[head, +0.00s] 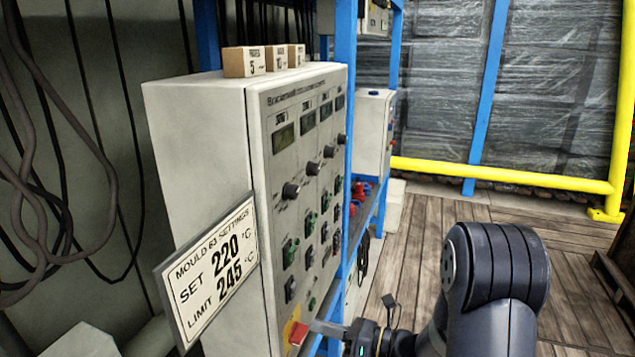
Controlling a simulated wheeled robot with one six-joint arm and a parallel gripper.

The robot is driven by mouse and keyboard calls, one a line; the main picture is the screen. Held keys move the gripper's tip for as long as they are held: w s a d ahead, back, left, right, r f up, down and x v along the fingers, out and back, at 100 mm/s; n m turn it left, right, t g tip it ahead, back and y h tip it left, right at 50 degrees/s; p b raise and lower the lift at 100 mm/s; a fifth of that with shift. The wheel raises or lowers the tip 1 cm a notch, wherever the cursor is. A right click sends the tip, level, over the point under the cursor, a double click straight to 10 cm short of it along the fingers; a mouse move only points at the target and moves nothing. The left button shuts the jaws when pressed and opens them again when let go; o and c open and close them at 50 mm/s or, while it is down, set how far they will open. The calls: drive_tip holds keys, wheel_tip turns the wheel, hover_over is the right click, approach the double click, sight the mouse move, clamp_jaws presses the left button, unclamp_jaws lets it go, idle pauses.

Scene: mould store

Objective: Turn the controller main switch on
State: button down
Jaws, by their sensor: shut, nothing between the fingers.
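The controller (205,150) is a cream cabinet at the left centre, its front panel facing right with knobs, small displays and several green and black switches. The main switch (298,334), a red handle on a yellow plate, is low on the panel near the bottom edge of the picture. Its exact angle is hard to read at this slant. My gripper (318,327) comes in from the right with its fingers shut and empty. The fingertips are right by the red handle; I cannot tell whether they touch it.
A settings sign (208,272) reading SET 220, LIMIT 245 sticks out at the controller's left. Small boxes (240,62) stand on top. A blue rack (345,40) is behind it. A yellow rail (500,177) crosses the back; the wooden floor (430,225) before it is clear.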

drive_tip(key=shift+x, duration=1.15)
drive_tip(key=shift+f+b, duration=0.35)
drive_tip(key=shift+f, duration=0.25)
drive_tip(key=shift+w+d+f, duration=0.15)
drive_tip(key=shift+w, duration=0.2)
idle(0.6)
drive_tip(key=shift+w, duration=0.15)
drive_tip(key=shift+w+d+f, duration=0.2)
drive_tip(key=shift+w+f, duration=0.15)
drive_tip(key=shift+f, duration=0.1)
drive_tip(key=shift+w, duration=0.1)
